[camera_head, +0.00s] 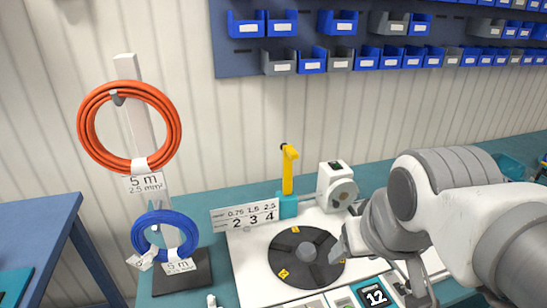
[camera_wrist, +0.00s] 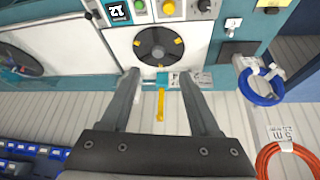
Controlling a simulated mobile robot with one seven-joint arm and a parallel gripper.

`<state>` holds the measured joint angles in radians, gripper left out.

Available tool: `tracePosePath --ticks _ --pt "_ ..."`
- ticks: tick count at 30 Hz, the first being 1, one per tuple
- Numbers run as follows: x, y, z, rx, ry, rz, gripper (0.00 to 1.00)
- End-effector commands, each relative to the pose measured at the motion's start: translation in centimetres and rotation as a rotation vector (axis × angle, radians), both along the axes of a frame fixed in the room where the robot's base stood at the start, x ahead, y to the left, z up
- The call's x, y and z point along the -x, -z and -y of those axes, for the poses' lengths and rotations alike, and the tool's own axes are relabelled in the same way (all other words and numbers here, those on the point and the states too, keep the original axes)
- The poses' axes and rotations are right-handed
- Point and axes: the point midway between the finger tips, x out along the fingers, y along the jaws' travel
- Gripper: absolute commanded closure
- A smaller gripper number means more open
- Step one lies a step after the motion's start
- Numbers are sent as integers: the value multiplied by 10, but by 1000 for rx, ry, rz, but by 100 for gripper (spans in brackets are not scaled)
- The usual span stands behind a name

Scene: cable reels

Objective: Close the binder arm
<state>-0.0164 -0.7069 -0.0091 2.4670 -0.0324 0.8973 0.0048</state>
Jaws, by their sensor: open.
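The yellow binder arm (camera_head: 288,170) stands upright on a teal block (camera_head: 287,206) at the back edge of the white machine panel, with a dark knob at its top. In the wrist view the binder arm (camera_wrist: 160,105) appears between my two fingers, farther away and apart from them. The dark round reel plate (camera_head: 304,258) with yellow marks lies in front of the binder arm, empty of cable; it also shows in the wrist view (camera_wrist: 159,47). My gripper (camera_wrist: 160,80) is open and empty. In the head view it is over the panel's right part, right of the binder arm.
A stand at left carries an orange cable coil (camera_head: 96,155) and a blue coil (camera_head: 183,236). A white card with numbers (camera_head: 244,215) stands left of the binder arm. A white device (camera_head: 336,187) stands to its right. Blue and grey bins (camera_head: 312,60) hang behind.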

Motion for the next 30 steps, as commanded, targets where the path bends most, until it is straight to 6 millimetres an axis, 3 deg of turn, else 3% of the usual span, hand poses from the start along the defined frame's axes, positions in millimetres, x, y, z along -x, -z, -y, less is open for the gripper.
tracePosePath --ticks 1,10,20,30 --pt "-9 -3 2 15 -9 -8 49" --pt "-84 -20 21 170 -74 -46 100" --pt "-178 -22 32 375 -153 -73 100" --pt "-278 -7 24 620 -256 -79 100"
